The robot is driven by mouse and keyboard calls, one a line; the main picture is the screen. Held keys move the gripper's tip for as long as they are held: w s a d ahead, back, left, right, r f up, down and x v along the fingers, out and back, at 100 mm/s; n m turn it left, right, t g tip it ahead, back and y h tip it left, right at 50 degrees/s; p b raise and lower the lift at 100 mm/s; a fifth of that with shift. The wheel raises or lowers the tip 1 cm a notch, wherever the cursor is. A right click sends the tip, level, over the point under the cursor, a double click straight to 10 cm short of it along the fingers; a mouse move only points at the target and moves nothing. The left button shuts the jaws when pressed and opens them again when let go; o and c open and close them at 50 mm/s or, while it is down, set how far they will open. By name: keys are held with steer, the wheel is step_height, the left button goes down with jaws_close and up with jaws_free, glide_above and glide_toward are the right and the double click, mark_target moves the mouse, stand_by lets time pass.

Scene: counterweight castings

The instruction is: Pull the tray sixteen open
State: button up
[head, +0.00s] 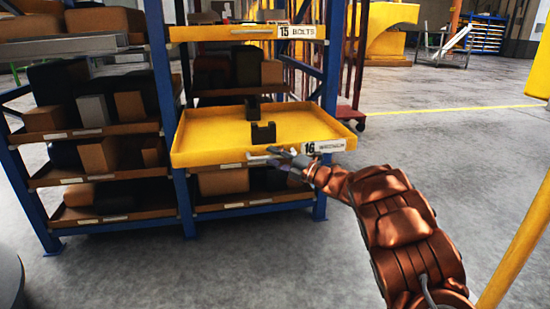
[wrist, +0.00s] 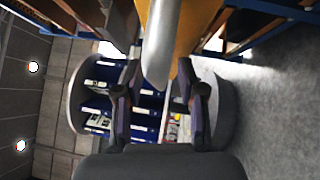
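The yellow tray sixteen (head: 215,143) stands well out from the front of the blue rack, so its floor shows. Its front carries a white label with "16" (head: 328,146) and a grey bar handle (head: 262,157). My gripper (head: 290,155) is at the right part of the handle. In the wrist view the gripper (wrist: 160,75) has one finger on each side of the grey handle (wrist: 162,40), close against it. The exact contact is partly hidden.
Above is tray fifteen (head: 235,33), labelled "15 BOLTS", in the rack. Lower shelves hold boxes, and a similar loaded rack bay (head: 90,120) stands at left. A yellow post (head: 520,240) is at right. The grey floor (head: 250,260) before the rack is clear.

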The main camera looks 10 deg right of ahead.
steer(key=v, duration=1.2)
steer(key=shift+w, duration=0.1)
